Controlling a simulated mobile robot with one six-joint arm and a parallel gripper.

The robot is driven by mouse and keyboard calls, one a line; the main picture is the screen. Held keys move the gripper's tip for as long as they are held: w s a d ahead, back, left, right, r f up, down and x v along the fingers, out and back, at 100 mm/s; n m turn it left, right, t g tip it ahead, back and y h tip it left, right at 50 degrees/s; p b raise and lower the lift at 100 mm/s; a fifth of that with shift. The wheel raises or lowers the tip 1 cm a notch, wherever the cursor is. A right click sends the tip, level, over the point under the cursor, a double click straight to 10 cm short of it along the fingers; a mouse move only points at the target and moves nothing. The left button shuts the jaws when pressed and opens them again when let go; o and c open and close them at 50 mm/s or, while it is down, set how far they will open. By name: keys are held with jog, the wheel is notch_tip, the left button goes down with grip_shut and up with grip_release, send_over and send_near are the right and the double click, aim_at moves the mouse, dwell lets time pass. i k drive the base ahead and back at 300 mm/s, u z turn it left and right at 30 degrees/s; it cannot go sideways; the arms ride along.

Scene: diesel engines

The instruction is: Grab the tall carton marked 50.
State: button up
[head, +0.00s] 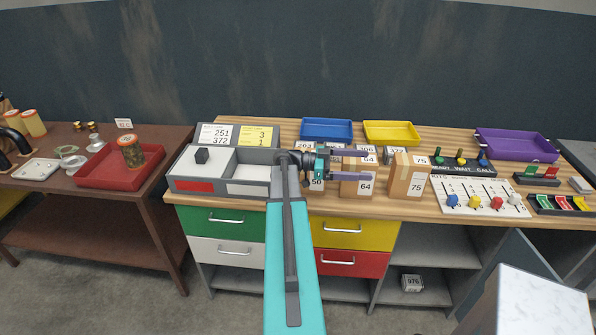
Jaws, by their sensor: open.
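The carton marked 50 (317,184) stands near the front edge of the wooden bench. Only its lower part with the label shows; my arm and gripper cover the rest, so its full height is hidden. My gripper (352,165) is open, with its two purple fingers pointing right. In the picture it lies over and to the right of the carton marked 50, in front of other cartons. I cannot tell how far above the bench it is. Nothing shows held between the fingers.
A carton marked 64 (360,187) and a tall one marked 75 (406,180) stand close on the right. More cartons are behind. A grey two-part tray (226,178) is left. Blue (326,130) and yellow (391,132) trays sit behind. A slider panel (478,197) is right.

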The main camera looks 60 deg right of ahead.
aim_at(317, 187)
jog(key=i, duration=1.15)
jog(key=z, duration=0.05)
